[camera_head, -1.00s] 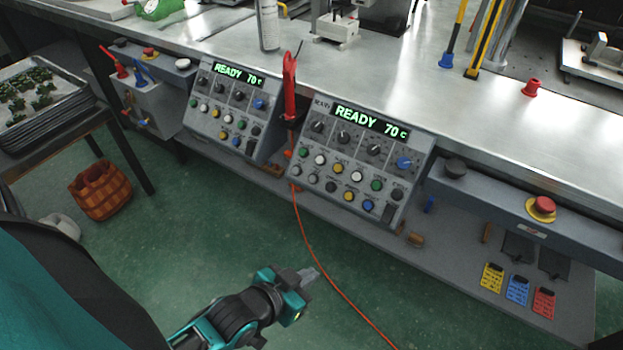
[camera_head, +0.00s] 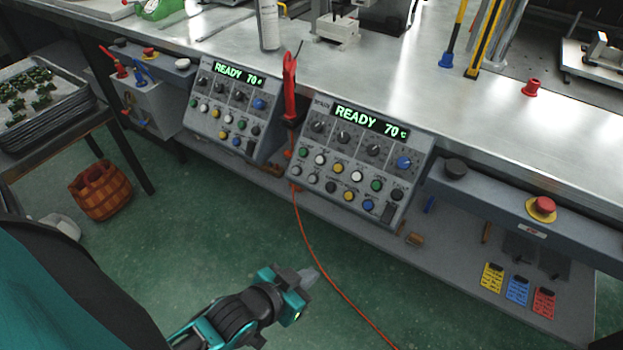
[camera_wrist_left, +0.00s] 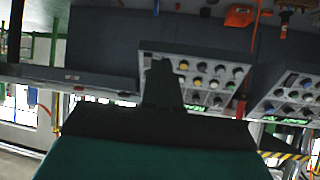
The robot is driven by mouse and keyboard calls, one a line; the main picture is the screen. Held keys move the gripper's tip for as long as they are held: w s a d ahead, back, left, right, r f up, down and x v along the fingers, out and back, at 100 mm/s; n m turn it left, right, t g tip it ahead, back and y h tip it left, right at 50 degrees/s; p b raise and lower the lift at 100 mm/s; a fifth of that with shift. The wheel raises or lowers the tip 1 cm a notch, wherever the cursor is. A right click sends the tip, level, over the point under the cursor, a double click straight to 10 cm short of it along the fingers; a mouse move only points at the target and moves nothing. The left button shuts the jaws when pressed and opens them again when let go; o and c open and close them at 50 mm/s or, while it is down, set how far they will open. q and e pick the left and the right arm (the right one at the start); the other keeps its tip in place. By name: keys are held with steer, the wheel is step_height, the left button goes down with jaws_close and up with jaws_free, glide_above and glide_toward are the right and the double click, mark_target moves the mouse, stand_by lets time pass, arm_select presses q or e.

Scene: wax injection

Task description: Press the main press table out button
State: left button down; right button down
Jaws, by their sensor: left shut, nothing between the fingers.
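The right control panel (camera_head: 355,160) slopes toward me with a "READY 70 C" display, a row of knobs and rows of coloured push buttons (camera_head: 345,178). A similar left panel (camera_head: 226,108) stands beside it. The button labels are too small to read, so I cannot tell which is the table out button. My left gripper (camera_head: 311,275) is shut and empty, over the floor in front of the right panel and apart from it. In the left wrist view, which looks upside down, the gripper (camera_wrist_left: 162,82) covers part of a panel (camera_wrist_left: 205,80). My right gripper is not in view.
A red cable (camera_head: 312,248) hangs between the panels to the floor. A red emergency button (camera_head: 543,205) and a black knob (camera_head: 455,168) sit on the bench front at right. A wicker basket (camera_head: 101,190) stands at left. Floor before the panels is otherwise open.

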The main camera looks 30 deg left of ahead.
mark_target(313, 179)
arm_select(q)
steer(key=shift+f, duration=0.15)
